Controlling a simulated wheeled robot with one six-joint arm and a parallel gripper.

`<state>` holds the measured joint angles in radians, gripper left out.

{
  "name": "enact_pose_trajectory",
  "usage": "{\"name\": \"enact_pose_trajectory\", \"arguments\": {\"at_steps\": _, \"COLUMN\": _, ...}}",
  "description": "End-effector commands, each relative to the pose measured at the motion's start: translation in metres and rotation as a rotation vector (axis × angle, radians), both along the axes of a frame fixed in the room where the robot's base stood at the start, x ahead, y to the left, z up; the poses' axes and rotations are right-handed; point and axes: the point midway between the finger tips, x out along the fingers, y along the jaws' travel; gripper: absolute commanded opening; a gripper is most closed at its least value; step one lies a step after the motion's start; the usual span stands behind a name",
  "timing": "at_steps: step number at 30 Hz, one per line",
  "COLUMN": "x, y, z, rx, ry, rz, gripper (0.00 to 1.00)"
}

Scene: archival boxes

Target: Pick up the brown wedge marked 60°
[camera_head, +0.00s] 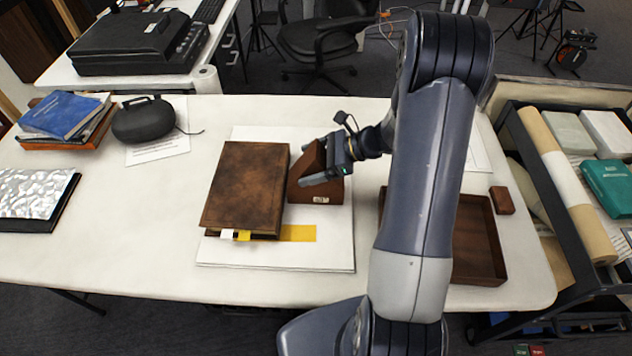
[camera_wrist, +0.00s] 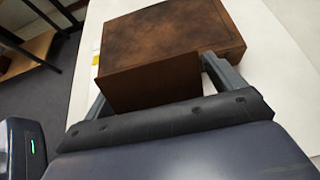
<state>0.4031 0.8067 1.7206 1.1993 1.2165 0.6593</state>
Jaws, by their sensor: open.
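The brown wedge (camera_head: 318,192) stands on a white board right of a large brown leather book (camera_head: 245,190). A small pale label shows on its front face, but its marking is too small to read. My gripper (camera_head: 318,166) is open at the wedge, with its fingers spread across it. In the wrist view, the wedge (camera_wrist: 152,84) lies between the two fingers of my gripper (camera_wrist: 153,80), and the book (camera_wrist: 175,35) is just beyond. I cannot tell whether either finger touches the wedge.
The white board (camera_head: 275,257) lies on the white table (camera_head: 120,240). A shallow brown tray (camera_head: 480,280) is partly hidden behind my arm, with a small brown block (camera_head: 502,200) beside it. A black speaker-like case (camera_head: 143,121) stands left. A loaded cart (camera_head: 560,190) is at right.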

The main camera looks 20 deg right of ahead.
Motion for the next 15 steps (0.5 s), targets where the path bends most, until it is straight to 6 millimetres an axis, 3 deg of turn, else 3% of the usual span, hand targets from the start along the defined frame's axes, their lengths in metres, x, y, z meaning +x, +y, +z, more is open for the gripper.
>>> {"name": "enact_pose_trajectory", "arguments": {"at_steps": 8, "x": 0.0014, "y": 0.0041, "z": -0.0016, "rx": 0.001, "ry": -0.001, "rz": -0.001, "gripper": 0.89}}
{"name": "enact_pose_trajectory", "arguments": {"at_steps": 15, "x": 0.0013, "y": 0.0040, "z": -0.0017, "rx": 0.001, "ry": 0.000, "rz": 0.000, "gripper": 0.70}}
